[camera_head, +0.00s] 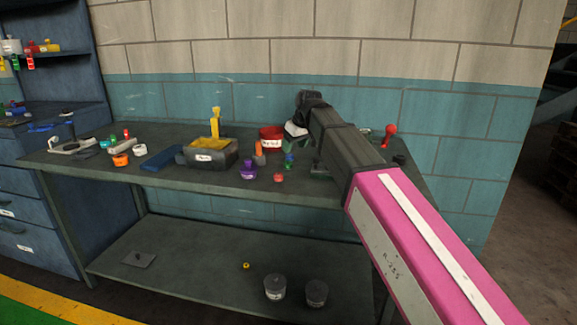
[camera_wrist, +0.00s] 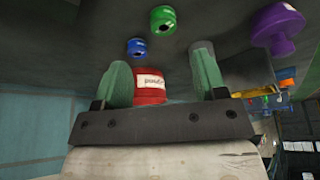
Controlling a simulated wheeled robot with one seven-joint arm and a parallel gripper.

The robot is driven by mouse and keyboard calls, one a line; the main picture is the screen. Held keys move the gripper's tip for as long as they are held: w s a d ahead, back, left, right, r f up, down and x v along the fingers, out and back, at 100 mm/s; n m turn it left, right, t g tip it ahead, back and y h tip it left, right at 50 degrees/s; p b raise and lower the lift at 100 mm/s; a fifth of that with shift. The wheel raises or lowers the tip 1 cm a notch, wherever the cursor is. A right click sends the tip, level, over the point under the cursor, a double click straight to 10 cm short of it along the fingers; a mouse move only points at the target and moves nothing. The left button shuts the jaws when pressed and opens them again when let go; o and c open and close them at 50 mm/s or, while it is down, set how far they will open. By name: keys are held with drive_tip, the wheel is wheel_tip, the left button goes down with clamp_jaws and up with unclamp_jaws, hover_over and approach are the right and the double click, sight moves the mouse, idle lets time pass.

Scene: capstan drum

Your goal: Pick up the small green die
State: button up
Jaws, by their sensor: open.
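A small green round piece with a dark hole, likely the green die (camera_wrist: 163,19), stands on the bench top at the top of the wrist view. In the head view a small green piece (camera_head: 290,157) shows just below my gripper (camera_head: 290,146), though it is too small there to make out clearly. In the wrist view my gripper (camera_wrist: 162,62) is open, its two pale green fingers apart and nothing held between them. The green piece lies beyond the fingertips, clear of both. A small blue piece (camera_wrist: 137,47) is near it, close to the left fingertip.
A red labelled can (camera_wrist: 150,86) shows between the fingers, farther off. A purple knobbed piece (camera_wrist: 277,29) stands to the right. In the head view, a grey bin with yellow contents (camera_head: 210,153) and a small red piece (camera_head: 278,177) share the bench (camera_head: 170,182). A wall stands behind.

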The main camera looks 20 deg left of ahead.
sight(288, 162)
drive_tip(key=shift+s+x, duration=0.15)
drive_tip(key=shift+x, duration=1.8)
drive_tip(key=shift+s+x, duration=0.15)
drive_tip(key=shift+x, duration=1.8)
drive_tip(key=c, duration=1.1)
